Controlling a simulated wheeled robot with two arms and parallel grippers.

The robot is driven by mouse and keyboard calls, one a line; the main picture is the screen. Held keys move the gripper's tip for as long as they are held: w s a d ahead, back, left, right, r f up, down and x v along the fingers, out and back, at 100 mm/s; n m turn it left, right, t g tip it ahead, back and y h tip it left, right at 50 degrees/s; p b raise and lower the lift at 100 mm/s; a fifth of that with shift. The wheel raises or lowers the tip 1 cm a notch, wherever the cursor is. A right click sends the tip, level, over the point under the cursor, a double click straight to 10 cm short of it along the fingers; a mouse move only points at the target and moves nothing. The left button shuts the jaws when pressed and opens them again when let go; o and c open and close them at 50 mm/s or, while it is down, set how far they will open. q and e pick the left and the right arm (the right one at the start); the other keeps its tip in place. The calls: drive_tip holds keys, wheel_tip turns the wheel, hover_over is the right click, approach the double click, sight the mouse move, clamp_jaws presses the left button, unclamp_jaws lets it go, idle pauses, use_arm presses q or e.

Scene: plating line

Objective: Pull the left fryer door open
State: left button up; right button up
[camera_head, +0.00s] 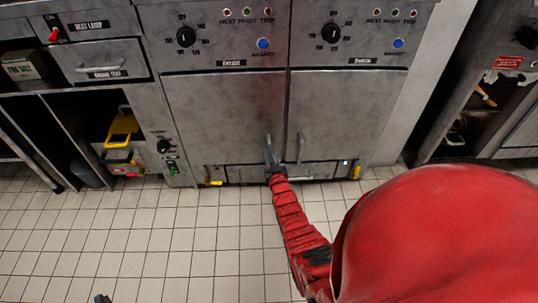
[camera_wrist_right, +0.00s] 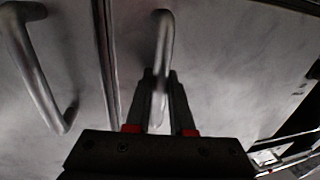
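The left fryer door (camera_head: 220,112) is a grey steel panel, closed flush beside the right fryer door (camera_head: 340,110). Its vertical bar handle shows in the right wrist view (camera_wrist_right: 163,38). My right gripper (camera_head: 272,160) is at this handle, low on the door near the middle seam. In the right wrist view its two dark fingers (camera_wrist_right: 161,88) lie on either side of the bar and appear shut on it. The fingers hide part of the handle. Only a small dark tip, probably my left gripper (camera_head: 103,298), shows at the bottom edge.
The right door's handle (camera_head: 300,149) is close beside my right gripper; it also shows in the right wrist view (camera_wrist_right: 42,70). Knobs and lights sit above the doors. Open shelves with a yellow object (camera_head: 122,130) are at left. The tiled floor (camera_head: 150,235) in front is clear.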

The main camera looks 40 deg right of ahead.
clamp_jaws()
idle(1.1)
